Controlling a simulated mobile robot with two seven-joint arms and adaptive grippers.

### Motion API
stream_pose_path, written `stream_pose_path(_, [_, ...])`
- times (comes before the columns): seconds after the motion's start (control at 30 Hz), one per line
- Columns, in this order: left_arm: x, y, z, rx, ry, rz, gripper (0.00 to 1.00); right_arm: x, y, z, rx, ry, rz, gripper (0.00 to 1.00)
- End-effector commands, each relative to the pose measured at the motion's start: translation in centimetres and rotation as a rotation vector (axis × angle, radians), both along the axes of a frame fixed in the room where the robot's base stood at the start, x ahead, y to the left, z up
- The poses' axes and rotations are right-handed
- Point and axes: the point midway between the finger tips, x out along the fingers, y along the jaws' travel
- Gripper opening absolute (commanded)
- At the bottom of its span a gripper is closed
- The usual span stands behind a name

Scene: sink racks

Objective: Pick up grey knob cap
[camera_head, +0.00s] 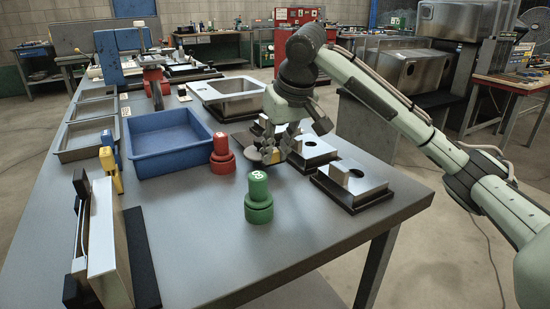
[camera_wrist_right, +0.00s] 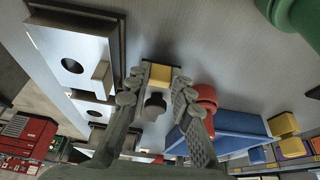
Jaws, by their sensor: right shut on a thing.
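My right gripper (camera_head: 272,158) is low over the table, between the red knob cap and the metal plates. In the right wrist view its fingertips (camera_wrist_right: 160,78) are closed against both sides of a small yellow block (camera_wrist_right: 160,75). In the head view the gripper hides the grey cap, and only a bit of yellow shows at the fingertips. My left gripper is not in view.
A red knob cap (camera_head: 222,155) and a green knob cap (camera_head: 258,197) stand nearby. A blue bin (camera_head: 160,160) is to the left. Metal plates with holes on dark bases, one at the front (camera_head: 372,190), stand to the right.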

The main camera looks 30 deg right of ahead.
Motion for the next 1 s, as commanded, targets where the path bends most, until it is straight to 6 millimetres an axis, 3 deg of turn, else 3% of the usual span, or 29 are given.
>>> stream_pose_path(0.1, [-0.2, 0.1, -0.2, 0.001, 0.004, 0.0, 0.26, 0.0, -0.1, -1.7, -0.001, 0.001, -0.002, 0.0])
stream_pose_path(0.3, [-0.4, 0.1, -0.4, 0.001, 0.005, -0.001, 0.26, 0.0, 0.0, -2.0, 0.0, -0.002, -0.001, 0.0])
stream_pose_path(0.33, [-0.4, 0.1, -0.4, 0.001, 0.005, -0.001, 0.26, 0.0, 0.0, -2.1, -0.001, 0.0, -0.001, 0.23])
stream_pose_path(0.5, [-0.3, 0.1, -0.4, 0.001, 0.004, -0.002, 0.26, 0.0, 0.0, -2.0, -0.001, 0.0, -0.001, 0.42])
stream_pose_path(0.83, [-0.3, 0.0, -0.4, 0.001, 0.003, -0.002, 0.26, -0.1, 0.0, -1.7, 0.0, -0.002, -0.001, 0.42])
stream_pose_path(1.0, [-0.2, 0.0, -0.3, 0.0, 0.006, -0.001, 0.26, -0.9, 0.0, 0.3, 0.0, -0.004, 0.0, 0.42])
